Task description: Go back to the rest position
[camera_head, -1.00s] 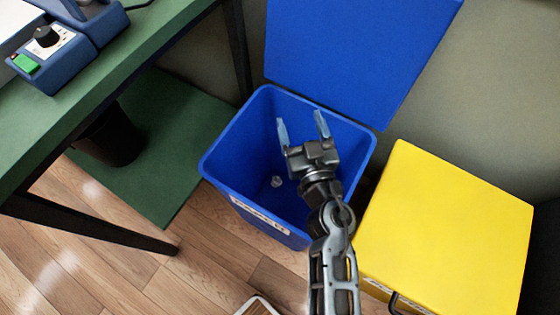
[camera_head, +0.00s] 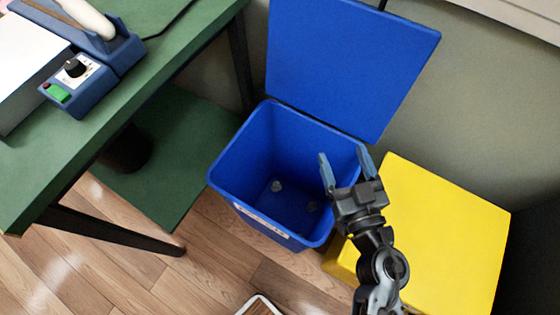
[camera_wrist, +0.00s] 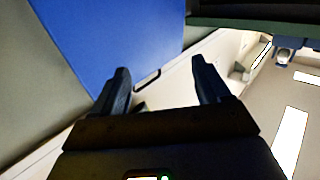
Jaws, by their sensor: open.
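My gripper (camera_head: 346,168) is open and empty. In the head view it stands above the right rim of the blue bin, its fingers pointing up and away from me. In the wrist view both fingers of my gripper (camera_wrist: 160,85) are spread apart with nothing between them. The blue bin (camera_head: 240,150) is open, with its blue lid (camera_head: 350,60) raised against the wall. A couple of small pale objects (camera_head: 277,186) show on the bin's floor. The lid also fills part of the wrist view (camera_wrist: 110,35).
A yellow bin (camera_head: 440,230) with a shut lid stands right of the blue one. A green workbench (camera_head: 150,75) with a blue device (camera_head: 80,85) is at the left, its dark leg (camera_head: 110,230) angled across the wooden floor (camera_head: 215,260). A flat white-edged object (camera_head: 258,306) shows at the bottom.

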